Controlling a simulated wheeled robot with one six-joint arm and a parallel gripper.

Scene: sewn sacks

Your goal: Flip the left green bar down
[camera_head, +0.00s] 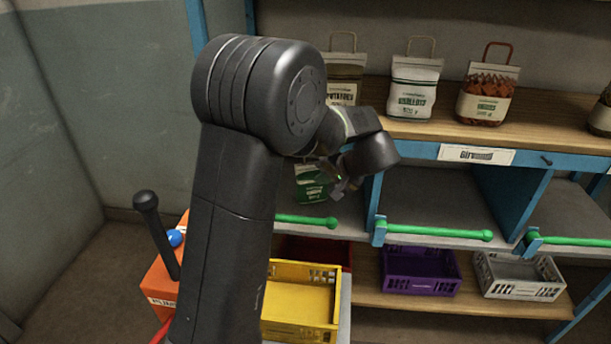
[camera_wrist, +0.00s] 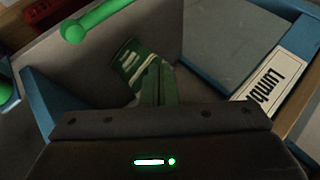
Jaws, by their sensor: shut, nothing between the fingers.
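The left green bar (camera_head: 308,221) lies level across the front of the left compartment, its knobbed end to the right. Its left part is hidden behind my arm. In the wrist view a green bar with a round knob (camera_wrist: 98,20) crosses the upper left. My gripper (camera_head: 341,192) is in front of the left compartment, above the bar and apart from it. In the wrist view its fingers (camera_wrist: 159,72) are together and empty. A green and white sack (camera_head: 311,184) stands in that compartment behind the gripper; it also shows in the wrist view (camera_wrist: 129,64), partly covered by the fingers.
Two more green bars lie level at the middle (camera_head: 438,232) and right (camera_head: 570,241) compartments. Blue dividers (camera_head: 373,203) separate the compartments. Several sacks stand on the upper shelf (camera_head: 540,115). Yellow (camera_head: 333,308), purple (camera_head: 420,271) and grey (camera_head: 520,275) crates sit below.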

